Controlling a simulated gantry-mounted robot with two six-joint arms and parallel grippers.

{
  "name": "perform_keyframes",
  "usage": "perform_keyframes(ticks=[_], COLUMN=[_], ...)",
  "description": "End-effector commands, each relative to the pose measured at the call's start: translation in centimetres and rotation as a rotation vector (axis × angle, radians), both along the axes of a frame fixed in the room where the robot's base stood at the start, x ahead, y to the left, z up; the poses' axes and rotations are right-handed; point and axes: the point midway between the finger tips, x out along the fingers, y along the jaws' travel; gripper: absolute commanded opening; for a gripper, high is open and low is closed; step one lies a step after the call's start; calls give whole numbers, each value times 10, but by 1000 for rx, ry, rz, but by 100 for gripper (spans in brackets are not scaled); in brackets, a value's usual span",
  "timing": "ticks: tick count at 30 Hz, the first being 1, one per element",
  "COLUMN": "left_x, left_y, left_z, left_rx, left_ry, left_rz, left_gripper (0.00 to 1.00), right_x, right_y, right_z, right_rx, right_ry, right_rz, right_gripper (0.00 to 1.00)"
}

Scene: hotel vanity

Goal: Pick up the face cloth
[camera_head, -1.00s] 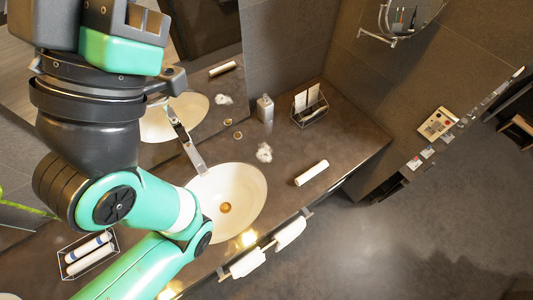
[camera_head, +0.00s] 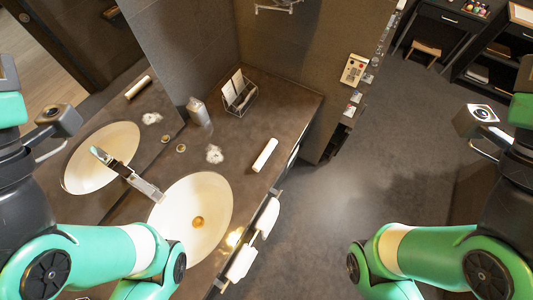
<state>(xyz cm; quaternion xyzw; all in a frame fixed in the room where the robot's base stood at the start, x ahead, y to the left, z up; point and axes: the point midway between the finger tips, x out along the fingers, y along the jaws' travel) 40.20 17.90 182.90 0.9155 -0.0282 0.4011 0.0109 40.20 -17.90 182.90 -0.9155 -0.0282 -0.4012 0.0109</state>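A white rolled cloth (camera_head: 265,155) lies on the brown counter (camera_head: 240,140), right of the sink; it may be the face cloth, but I cannot be sure. A small crumpled white thing (camera_head: 214,154) lies to its left, above the sink. Two white cloths (camera_head: 270,217) (camera_head: 241,263) hang on a rail along the counter's front edge. My arms come in at the lower left and lower right and run out of the bottom of the view. Neither gripper shows, so I cannot see what they hold.
The white oval sink (camera_head: 215,207) has a metal tap (camera_head: 140,185). A bottle (camera_head: 198,111) and a wire holder with cards (camera_head: 239,93) stand at the back. The mirror on the left repeats the sink. Open floor (camera_head: 330,190) lies right of the counter.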

Motion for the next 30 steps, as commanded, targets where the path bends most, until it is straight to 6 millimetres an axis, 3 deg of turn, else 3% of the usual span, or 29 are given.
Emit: perform_keyframes(ticks=[6, 21, 30], left_x=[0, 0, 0], left_y=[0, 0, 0], left_z=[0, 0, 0], left_rx=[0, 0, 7], left_ry=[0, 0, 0], left_rz=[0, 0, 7], left_gripper=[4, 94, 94], right_x=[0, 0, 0], right_y=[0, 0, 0], right_z=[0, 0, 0], right_rx=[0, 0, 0], right_ry=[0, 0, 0], right_rz=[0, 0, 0], right_gripper=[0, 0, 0])
